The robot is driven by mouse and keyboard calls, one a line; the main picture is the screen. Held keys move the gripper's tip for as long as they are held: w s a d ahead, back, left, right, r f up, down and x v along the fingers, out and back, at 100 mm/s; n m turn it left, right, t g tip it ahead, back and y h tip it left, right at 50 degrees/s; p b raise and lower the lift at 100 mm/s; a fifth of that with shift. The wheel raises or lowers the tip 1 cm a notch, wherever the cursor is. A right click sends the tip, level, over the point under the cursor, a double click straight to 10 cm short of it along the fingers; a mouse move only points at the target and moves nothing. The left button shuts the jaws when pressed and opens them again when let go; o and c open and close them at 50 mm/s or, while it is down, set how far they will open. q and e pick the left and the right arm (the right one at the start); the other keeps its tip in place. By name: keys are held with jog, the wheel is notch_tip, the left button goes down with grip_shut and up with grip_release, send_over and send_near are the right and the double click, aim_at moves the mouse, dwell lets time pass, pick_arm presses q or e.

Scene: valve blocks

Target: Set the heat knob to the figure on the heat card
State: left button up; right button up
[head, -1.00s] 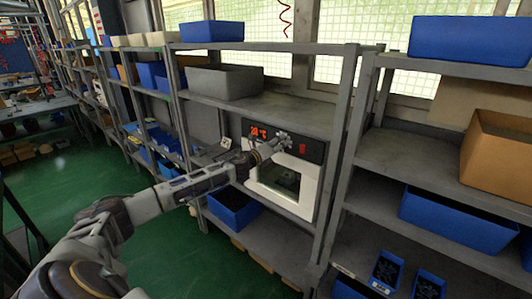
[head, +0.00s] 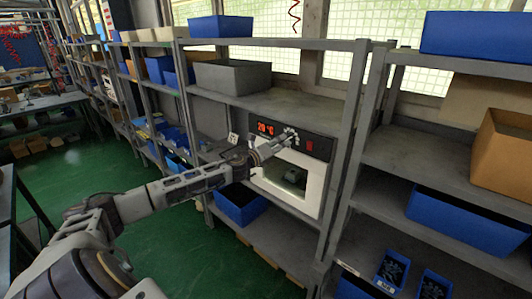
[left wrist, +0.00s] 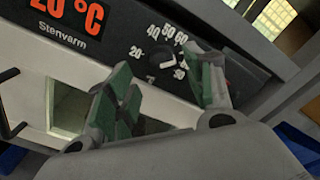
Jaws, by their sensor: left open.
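The heat knob (left wrist: 164,60) is on the black panel of the white oven, with a number scale around it and a pale mark on it. I cannot tell which figure it points to. My left gripper (left wrist: 166,92) is open, its green-padded fingers apart just in front of the panel below the knob, one finger close by on the right. In the head view the left gripper (head: 291,135) hides the knob. The red display (left wrist: 66,12) reads 20 °C. A small white card (head: 233,139) stands left of the oven; its figure is too small to read. My right gripper is not in view.
The oven (head: 312,182) stands on a grey shelf rack, with a red switch (head: 310,146) right of the knob area. A shelf post (head: 350,140) rises close to its right. A blue bin (head: 240,205) sits at lower left.

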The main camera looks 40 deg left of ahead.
pick_arm(q)
jog(key=s, duration=0.7)
jog(key=shift+s+a, duration=0.15)
jog(key=shift+a, duration=0.05)
dwell(1.3)
jog(key=shift+s, duration=0.1)
jog(key=shift+n, duration=0.3)
dwell(0.6)
